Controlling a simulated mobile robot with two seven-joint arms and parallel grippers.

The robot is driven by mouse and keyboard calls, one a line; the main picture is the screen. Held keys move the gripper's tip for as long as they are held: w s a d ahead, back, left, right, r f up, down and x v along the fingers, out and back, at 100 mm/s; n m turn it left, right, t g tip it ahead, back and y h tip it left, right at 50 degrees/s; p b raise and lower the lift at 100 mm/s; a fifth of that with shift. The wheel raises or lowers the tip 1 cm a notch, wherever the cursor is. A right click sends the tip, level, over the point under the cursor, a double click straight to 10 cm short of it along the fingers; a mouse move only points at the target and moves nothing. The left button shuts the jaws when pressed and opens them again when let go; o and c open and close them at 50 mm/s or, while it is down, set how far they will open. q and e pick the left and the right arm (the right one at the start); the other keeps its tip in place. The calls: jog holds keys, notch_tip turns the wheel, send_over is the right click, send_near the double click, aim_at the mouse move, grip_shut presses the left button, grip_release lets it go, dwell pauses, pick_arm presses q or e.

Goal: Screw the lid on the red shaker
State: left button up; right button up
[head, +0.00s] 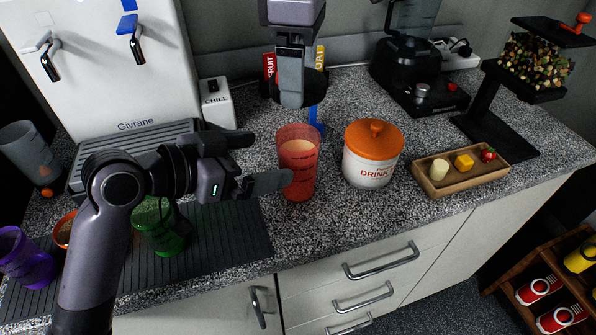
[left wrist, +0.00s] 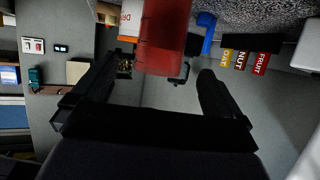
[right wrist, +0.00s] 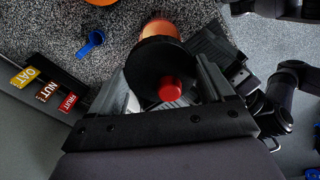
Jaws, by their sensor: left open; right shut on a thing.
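The red shaker (head: 298,170) stands upright and open-topped on the counter, with pale contents inside. It also shows in the left wrist view (left wrist: 163,40), beyond and between the fingertips. My left gripper (head: 268,161) is open at the shaker's left, with one finger close to its lower side; I cannot tell whether they touch. My right gripper (head: 293,98) is above the shaker, shut on the black lid (head: 319,84). In the right wrist view the lid (right wrist: 144,82) is a black disc with a red cap between the fingers. The lid is apart from the shaker's rim.
An orange-lidded jar (head: 372,165) stands close to the right of the shaker. A blue scoop (head: 315,122) lies behind it. A wooden tray (head: 472,181) is farther right. A green shaker (head: 160,232) and a purple shaker (head: 30,258) stand left, around my left arm.

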aim_at(298, 153)
pick_arm(q)
jog(key=x, duration=0.8)
jog(key=shift+w+d+f, duration=0.1)
jog(key=shift+w+d, duration=0.1)
jog(key=shift+w, duration=0.05)
jog(key=c, duration=1.5)
pick_arm(e)
jog(key=shift+f, duration=2.5)
jog(key=shift+f, duration=0.1)
jog(key=shift+f, duration=0.85)
jog(key=shift+f, duration=0.35)
